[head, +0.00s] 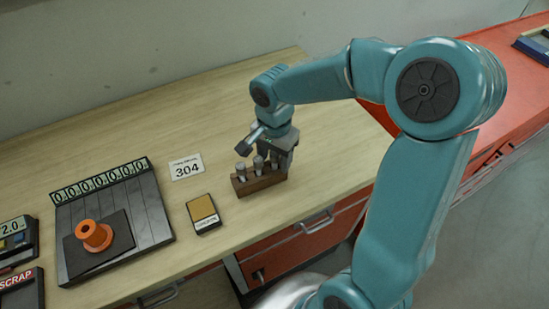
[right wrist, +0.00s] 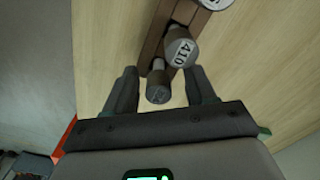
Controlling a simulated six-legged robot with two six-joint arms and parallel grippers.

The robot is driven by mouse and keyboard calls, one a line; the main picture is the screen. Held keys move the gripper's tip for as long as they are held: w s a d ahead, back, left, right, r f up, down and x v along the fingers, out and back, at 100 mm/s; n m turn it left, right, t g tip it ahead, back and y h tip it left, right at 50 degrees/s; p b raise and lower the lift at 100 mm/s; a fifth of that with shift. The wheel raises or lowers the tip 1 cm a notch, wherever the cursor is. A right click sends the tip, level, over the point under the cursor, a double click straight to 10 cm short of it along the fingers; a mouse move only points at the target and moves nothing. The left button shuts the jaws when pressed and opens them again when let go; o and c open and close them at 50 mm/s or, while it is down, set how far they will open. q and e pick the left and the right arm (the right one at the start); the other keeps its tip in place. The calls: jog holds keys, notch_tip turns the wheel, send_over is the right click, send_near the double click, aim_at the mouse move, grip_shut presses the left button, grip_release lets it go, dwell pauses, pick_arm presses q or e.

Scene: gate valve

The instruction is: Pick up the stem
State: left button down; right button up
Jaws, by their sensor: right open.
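Several grey metal stems stand upright in a small brown wooden block (head: 262,184) on the bench, with the left stem (head: 241,172) and the middle stem (head: 258,166) clear in the head view. My right gripper (head: 277,158) is over the block's right end and partly hides what stands there. In the right wrist view its open fingers (right wrist: 162,72) lie on either side of the nearest stem (right wrist: 158,88), whose top mark is not legible. I cannot tell whether they touch it. The stem beyond it (right wrist: 180,50) reads 410. My left gripper is out of view.
A card reading 304 (head: 187,167) lies behind a yellow-topped box (head: 203,214). At left, an orange flanged part (head: 94,235) sits on a dark panel (head: 149,215). A SCRAP tray (head: 22,292) is at far left. The bench behind the block is clear.

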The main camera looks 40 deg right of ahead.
jog(key=shift+s, duration=0.15)
grip_shut()
jog(key=shift+r, duration=0.1)
